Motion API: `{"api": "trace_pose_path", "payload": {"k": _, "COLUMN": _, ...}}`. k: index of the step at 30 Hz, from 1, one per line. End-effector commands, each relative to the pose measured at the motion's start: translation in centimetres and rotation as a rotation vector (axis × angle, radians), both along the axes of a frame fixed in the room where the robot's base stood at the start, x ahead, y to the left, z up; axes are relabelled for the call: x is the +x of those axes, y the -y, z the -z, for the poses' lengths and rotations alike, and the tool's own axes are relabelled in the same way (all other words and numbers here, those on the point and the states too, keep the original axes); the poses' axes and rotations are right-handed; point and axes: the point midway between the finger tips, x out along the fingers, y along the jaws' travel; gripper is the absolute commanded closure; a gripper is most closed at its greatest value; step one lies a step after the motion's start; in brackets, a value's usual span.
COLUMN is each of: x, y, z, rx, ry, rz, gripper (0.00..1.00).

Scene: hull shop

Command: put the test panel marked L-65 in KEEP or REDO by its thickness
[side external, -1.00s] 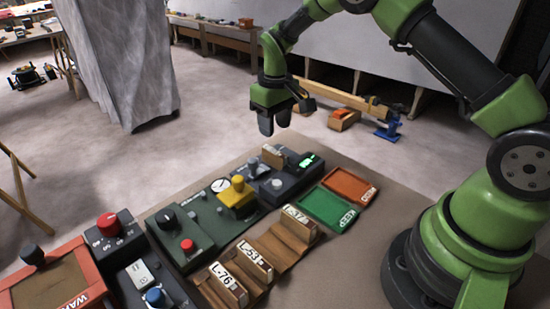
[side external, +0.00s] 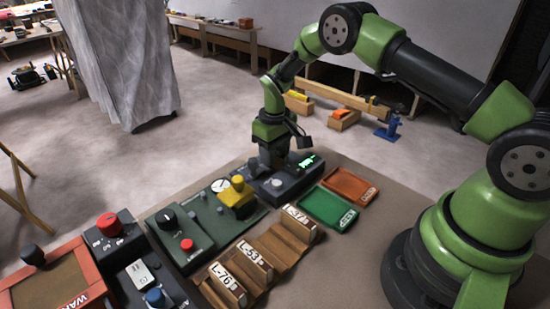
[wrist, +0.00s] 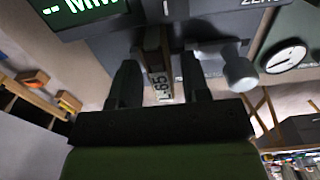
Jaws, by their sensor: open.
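The panel marked L-65 (wrist: 158,82) stands upright in the dark thickness gauge (side external: 292,184), its label facing my wrist camera. My gripper (side external: 273,158) is lowered over the gauge. In the wrist view its two open fingers (wrist: 160,86) are on either side of the panel, with gaps showing. In the side view the gripper hides the panel. The gauge display (wrist: 85,12) shows dashes and MM in the wrist view. The green KEEP tray (side external: 325,208) and the orange REDO tray (side external: 349,185) are empty, beside the gauge.
A wooden rack (side external: 276,247) holds panels L-76 (side external: 228,284), L-53 (side external: 254,262) and one more (side external: 299,222). A yellow press-like device (side external: 237,196) and a green box with a black knob (side external: 180,235) stand left of the gauge. A pale knob (wrist: 238,70) sits close to one finger.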

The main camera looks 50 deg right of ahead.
Motion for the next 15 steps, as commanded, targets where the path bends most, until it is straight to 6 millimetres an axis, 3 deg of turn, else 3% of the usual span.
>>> {"api": "trace_pose_path", "payload": {"k": 3, "x": 0.00, "y": 0.00, "z": -0.01, "rx": 0.000, "ry": 0.000, "rz": 0.000, "gripper": 0.57}}
{"api": "trace_pose_path", "payload": {"k": 9, "x": 0.00, "y": 0.00, "z": -0.02, "rx": 0.000, "ry": 0.000, "rz": 0.000, "gripper": 1.00}}
{"api": "trace_pose_path", "payload": {"k": 15, "x": 0.04, "y": 0.01, "z": -0.48, "rx": 0.000, "ry": 0.001, "rz": 0.000, "gripper": 1.00}}
